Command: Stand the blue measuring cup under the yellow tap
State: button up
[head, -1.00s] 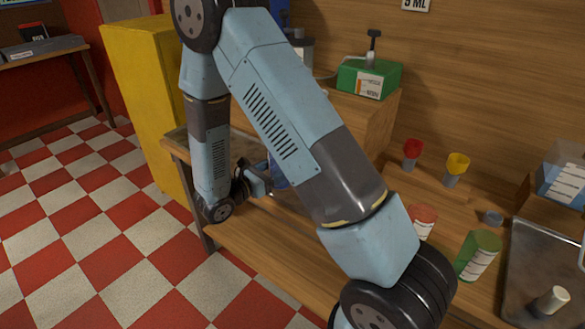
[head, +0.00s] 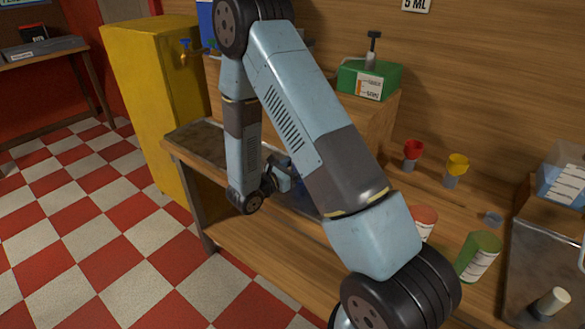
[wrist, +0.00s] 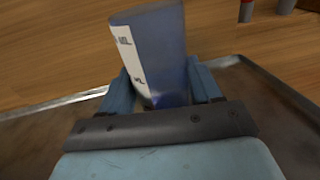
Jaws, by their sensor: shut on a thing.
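The blue measuring cup (wrist: 160,50) with a white scale strip is between the fingers of my gripper (wrist: 160,92) in the wrist view. The gripper is shut on it. In the head view my gripper (head: 281,178) is partly behind my arm, and the cup is mostly hidden there. A metal tray (head: 197,138) lies at the left end of the bench; its rim also shows in the wrist view (wrist: 277,82). A small tap with a blue handle (head: 184,46) sticks out left of a blue container (head: 205,22). I cannot make out for certain which tap is yellow.
A yellow cabinet (head: 150,100) stands left of the bench. A green box (head: 368,80) sits on a wooden block.

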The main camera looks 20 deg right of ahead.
jog(key=shift+f, duration=0.1)
jog(key=o, duration=1.2)
jog(key=shift+c, duration=0.2)
